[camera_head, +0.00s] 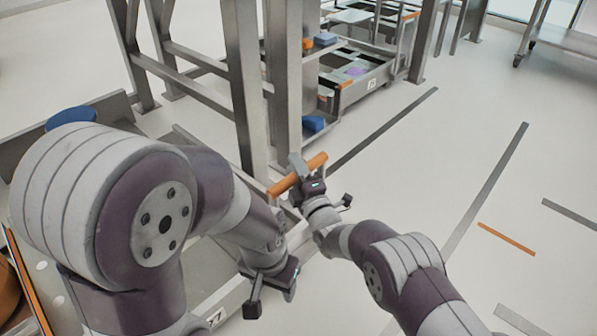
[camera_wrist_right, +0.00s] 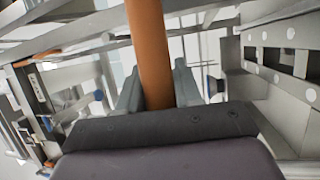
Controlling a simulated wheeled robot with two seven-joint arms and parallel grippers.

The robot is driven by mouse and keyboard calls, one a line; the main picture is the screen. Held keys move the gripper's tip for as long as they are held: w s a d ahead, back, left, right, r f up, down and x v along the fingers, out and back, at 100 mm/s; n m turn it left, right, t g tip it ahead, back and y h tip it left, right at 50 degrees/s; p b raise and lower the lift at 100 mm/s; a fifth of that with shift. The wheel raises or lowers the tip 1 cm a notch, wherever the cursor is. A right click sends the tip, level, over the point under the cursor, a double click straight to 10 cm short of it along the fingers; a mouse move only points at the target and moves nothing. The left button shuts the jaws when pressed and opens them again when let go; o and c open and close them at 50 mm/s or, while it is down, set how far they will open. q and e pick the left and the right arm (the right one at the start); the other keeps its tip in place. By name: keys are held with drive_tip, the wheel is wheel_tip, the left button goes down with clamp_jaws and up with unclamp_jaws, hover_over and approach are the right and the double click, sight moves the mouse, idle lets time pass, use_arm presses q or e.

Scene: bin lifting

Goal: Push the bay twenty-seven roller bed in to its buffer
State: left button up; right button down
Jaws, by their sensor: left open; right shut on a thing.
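The roller bed shows in the head view as a grey frame with a pale front rail (camera_head: 232,300), low at the centre. A white label ending in 7 (camera_head: 217,317) is on its front; the first digit is hard to read. Much of the bed is hidden behind my left arm. My right gripper (camera_head: 303,177) is shut on an orange bar (camera_head: 318,161), beside a steel post. In the right wrist view the bar (camera_wrist_right: 150,50) runs between the two fingers (camera_wrist_right: 157,92). My left gripper (camera_head: 272,278) is open, over the bed's front edge, apart from the orange bar.
Steel posts (camera_head: 245,85) stand just beyond the orange bar. A rack with another labelled bed (camera_head: 362,88) and blue and orange items is behind. A blue round object (camera_head: 70,117) is at left. The floor at right is clear, with grey and orange strips (camera_head: 505,238).

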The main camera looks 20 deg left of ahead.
use_arm(q)
drive_tip(key=shift+w+a, duration=0.15)
drive_tip(key=shift+a, duration=0.2)
use_arm(e)
drive_tip(key=shift+w+a, duration=0.15)
drive_tip(key=shift+a, duration=0.35)
drive_tip(key=c, duration=0.8)
unclamp_jaws()
drive_tip(key=shift+c, duration=0.2)
use_arm(q)
wheel_tip(320, 180, up, 7)
drive_tip(key=p, duration=0.6)
drive_tip(key=shift+p, duration=0.4)
use_arm(e)
drive_tip(key=v, duration=1.2)
drive_tip(key=shift+s+d, duration=0.3)
